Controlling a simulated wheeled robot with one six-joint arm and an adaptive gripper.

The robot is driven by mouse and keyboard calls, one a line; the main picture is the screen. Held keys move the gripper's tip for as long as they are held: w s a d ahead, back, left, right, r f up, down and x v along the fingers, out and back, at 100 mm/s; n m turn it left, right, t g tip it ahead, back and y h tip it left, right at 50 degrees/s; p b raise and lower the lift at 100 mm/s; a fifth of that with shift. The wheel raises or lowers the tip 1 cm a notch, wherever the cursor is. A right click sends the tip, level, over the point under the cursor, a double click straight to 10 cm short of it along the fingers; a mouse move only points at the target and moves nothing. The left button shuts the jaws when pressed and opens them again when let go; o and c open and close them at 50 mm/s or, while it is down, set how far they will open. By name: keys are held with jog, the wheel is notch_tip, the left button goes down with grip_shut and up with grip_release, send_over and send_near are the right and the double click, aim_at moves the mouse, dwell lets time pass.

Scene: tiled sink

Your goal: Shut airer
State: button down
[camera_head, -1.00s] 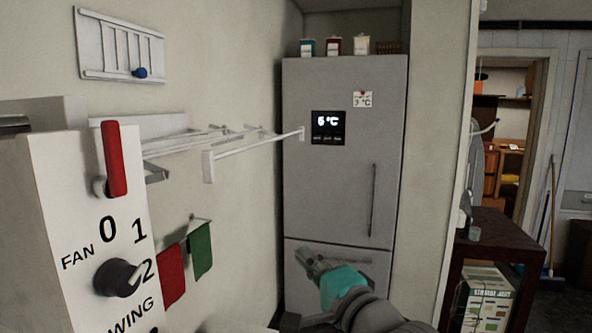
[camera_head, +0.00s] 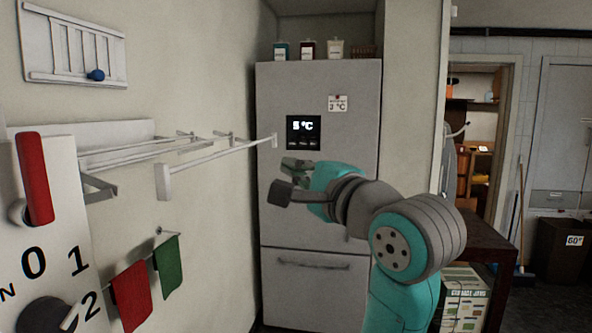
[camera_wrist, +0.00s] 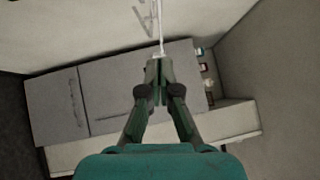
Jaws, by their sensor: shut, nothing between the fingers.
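The airer (camera_head: 218,157) is a white wall-mounted rack on the left wall. Its bars stand out from the wall plate, and its front rail is held away from the wall, so it is extended. My gripper (camera_head: 290,164) is in front of the fridge, right of the front rail's far end and slightly lower in the picture. A gap shows between them in the head view. In the wrist view my gripper (camera_wrist: 157,64) has its fingers together and empty. The airer (camera_wrist: 150,17) shows just beyond the fingertips there; I cannot tell whether they touch.
A grey fridge (camera_head: 340,100) stands behind my gripper. A fan control box (camera_head: 60,230) is close at the left. Red (camera_head: 132,291) and green (camera_head: 168,266) cloths hang below the airer. A dark table (camera_head: 480,240) stands at right.

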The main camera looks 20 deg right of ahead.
send_near(246, 147)
jog(key=w+d, duration=0.2)
jog(key=w, duration=0.2)
jog(key=shift+w+a+r, duration=0.2)
jog(key=shift+w+a, duration=0.3)
jog(key=shift+a, duration=0.25)
jog(key=shift+w+a+r, duration=0.25)
jog(key=shift+w+a, duration=0.2)
jog(key=shift+a, duration=0.25)
jog(key=w+a, duration=0.5)
jog(key=a, duration=0.2)
jog(key=shift+w+a, duration=0.2)
jog(key=shift+a, duration=0.05)
